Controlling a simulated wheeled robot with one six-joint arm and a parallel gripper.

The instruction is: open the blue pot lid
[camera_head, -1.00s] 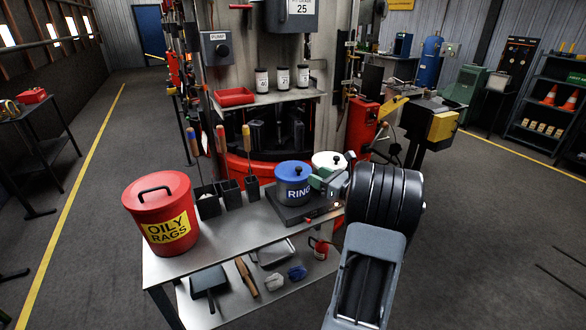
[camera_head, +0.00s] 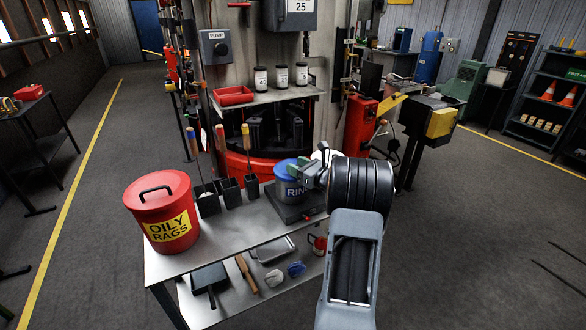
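My arm comes in from the right.
A white-lidded pot (camera_head: 325,154) stands behind, mostly hidden by my gripper. A red oily-rags can (camera_head: 168,205) is at the bench's left end. Dark holders (camera_head: 228,190) with handled tools stand left of the blue pot. The bench front (camera_head: 225,245) is clear.

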